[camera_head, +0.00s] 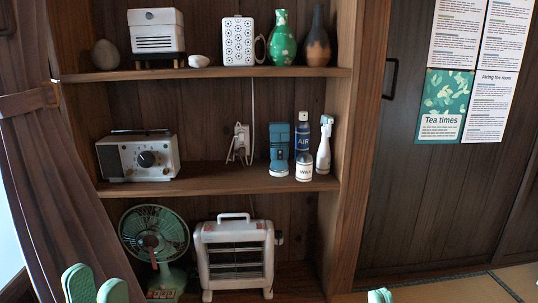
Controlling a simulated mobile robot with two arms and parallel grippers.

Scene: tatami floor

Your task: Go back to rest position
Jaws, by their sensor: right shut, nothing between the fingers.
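My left gripper (95,287) shows at the bottom left edge, with two green fingertips held apart and nothing seen between them. It is in front of the lower part of the shelf, near the fan in the picture. My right gripper (380,296) shows only as small green fingertips at the bottom edge, right of the shelf. Its fingertips are together and empty. The rest of both arms is out of view.
A wooden shelf unit (210,184) holds a radio (138,157), bottles, vases (282,40), a green fan (155,235) and a heater (236,255). A curtain (65,200) hangs at left. Dark sliding doors (430,200) stand at right above clear tatami (450,290).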

